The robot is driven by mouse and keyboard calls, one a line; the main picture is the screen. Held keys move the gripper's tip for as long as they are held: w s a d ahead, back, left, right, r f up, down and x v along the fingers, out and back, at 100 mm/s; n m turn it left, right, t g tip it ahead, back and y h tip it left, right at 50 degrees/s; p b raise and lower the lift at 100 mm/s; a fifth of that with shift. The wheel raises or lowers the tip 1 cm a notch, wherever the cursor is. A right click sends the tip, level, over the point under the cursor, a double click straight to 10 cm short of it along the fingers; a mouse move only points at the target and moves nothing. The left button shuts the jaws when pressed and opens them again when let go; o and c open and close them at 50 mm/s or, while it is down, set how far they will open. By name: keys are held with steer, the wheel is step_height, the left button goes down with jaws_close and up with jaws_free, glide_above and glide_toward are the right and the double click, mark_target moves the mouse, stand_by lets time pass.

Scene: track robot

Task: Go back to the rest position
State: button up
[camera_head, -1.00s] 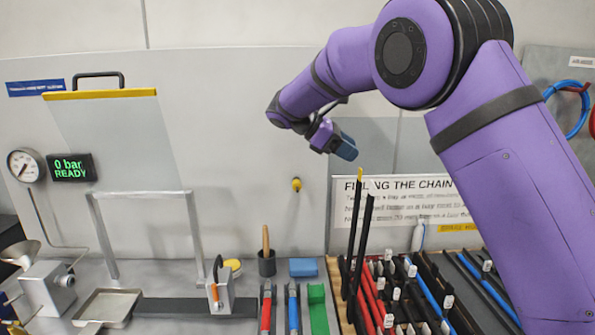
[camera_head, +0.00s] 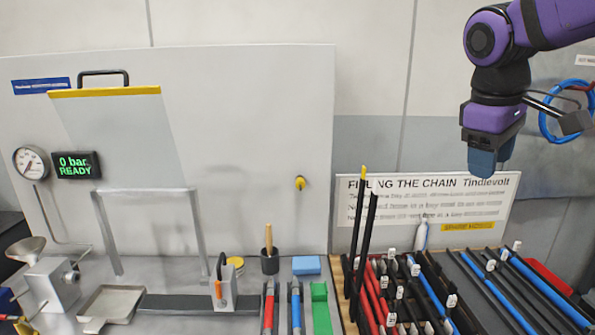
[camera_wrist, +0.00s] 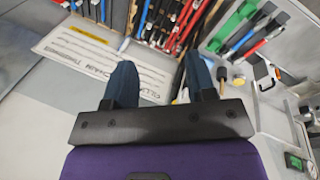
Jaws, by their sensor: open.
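My gripper (camera_head: 490,165) hangs from the purple arm at the upper right in the head view, fingers pointing down. It is in the air in front of the wall, above the right end of the sign and clear of the rack of rods. In the wrist view my gripper (camera_wrist: 160,85) shows two dark blue fingers spread apart with nothing between them. The sign and the rods lie beyond the fingers there.
A wooden rack (camera_head: 345,290) holds several rods, two of them tall black ones (camera_head: 363,235). A blue hose coil (camera_head: 565,112) hangs at the right. A metal frame (camera_head: 148,192), a gauge (camera_head: 31,162) and a display reading "0 bar READY" (camera_head: 76,165) are at the left.

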steer(key=s+f+m+t+y, duration=0.1)
steer(key=s+f+m, duration=0.1)
steer(key=s, duration=0.5)
steer(key=s+f+m+t+y, duration=0.1)
steer(key=s+f+m+t, duration=0.1)
steer(key=s, duration=0.5)
steer(key=shift+s+f+m+t+y, duration=0.35)
steer(key=shift+f+m, duration=0.4)
steer(key=shift+m, duration=0.55)
